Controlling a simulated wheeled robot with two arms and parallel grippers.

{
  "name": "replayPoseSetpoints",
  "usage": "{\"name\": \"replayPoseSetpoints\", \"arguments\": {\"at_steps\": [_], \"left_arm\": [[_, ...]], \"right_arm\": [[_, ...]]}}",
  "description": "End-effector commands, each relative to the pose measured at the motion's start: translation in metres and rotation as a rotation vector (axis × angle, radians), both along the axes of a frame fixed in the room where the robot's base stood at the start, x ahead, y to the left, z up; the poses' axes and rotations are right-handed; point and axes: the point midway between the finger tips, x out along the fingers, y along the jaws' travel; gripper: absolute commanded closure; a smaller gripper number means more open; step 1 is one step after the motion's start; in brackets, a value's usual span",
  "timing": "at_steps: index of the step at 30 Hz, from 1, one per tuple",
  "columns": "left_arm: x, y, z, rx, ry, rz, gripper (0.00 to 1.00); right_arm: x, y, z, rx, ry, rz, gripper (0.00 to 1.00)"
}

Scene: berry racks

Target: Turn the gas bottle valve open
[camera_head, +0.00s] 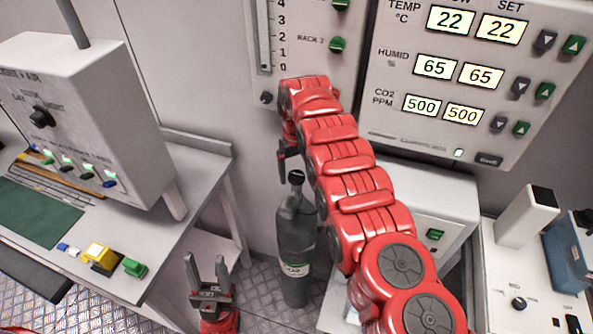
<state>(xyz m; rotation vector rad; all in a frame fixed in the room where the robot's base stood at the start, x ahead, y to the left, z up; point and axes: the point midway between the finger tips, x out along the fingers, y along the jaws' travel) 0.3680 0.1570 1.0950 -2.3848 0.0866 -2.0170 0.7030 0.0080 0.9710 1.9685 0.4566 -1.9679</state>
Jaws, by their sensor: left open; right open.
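The gas bottle (295,235) is a dark grey cylinder standing upright on the floor, with a pale label ending in "O2" and a green band. Its valve (296,178) is a dark knob at the top of the neck. My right arm reaches up from the lower right and passes in front of the bottle's right side. My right gripper (287,155) is small and dark, open, just above and slightly left of the valve; part of it is hidden by the arm, and I cannot tell whether it touches the valve. My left gripper (208,277) is open and empty, fingers up, left of the bottle.
A bench (200,160) with a grey control box (90,120) and coloured blocks stands on the left. A wall panel (470,80) with displays is behind my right arm. A white cabinet (440,200) and a counter with devices (530,270) are at right.

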Motion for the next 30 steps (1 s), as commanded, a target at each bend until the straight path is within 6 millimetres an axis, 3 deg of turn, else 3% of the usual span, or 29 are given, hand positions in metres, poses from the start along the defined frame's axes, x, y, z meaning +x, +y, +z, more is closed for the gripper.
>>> {"name": "replayPoseSetpoints", "arguments": {"at_steps": [8,17,19,30], "left_arm": [[0.0,0.0,-0.005,0.0,0.0,0.0,0.5],[0.0,0.0,-0.004,0.0,0.0,0.0,0.5],[0.0,0.0,0.02,0.0,0.001,0.0,0.5],[0.0,0.0,0.095,0.0,0.0,0.0,0.5]], "right_arm": [[0.0,0.0,0.012,0.0,-0.001,0.001,0.12],[0.001,-0.001,0.058,0.0,-0.004,-0.001,0.12],[0.0,0.0,0.082,0.0,0.0,0.0,0.12],[0.0,0.0,0.156,0.0,-0.001,0.0,0.12]]}}
